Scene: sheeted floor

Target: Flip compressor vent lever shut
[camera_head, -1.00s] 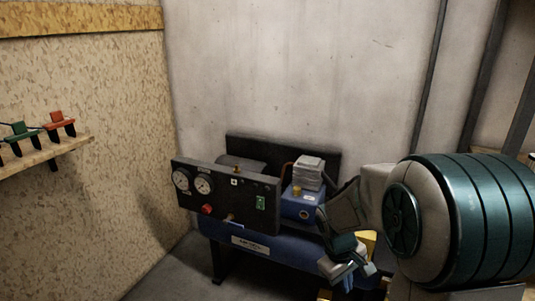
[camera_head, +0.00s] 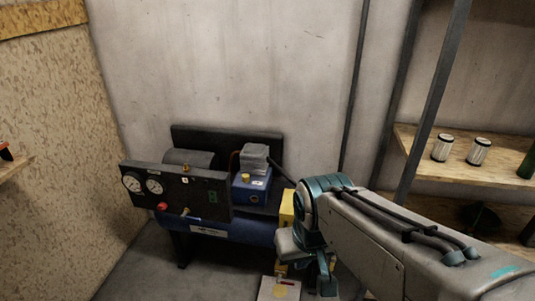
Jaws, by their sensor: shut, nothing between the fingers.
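The compressor stands against the back wall, with a blue tank (camera_head: 235,229) below and a dark front panel (camera_head: 172,190).
A blue pump block (camera_head: 252,189) with a grey finned head sits behind the panel. A yellow object (camera_head: 287,207) and a pale box (camera_head: 279,288) are near my arm. Wooden shelves with cans (camera_head: 479,151) stand at right. Floor at front left (camera_head: 140,275) is clear.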

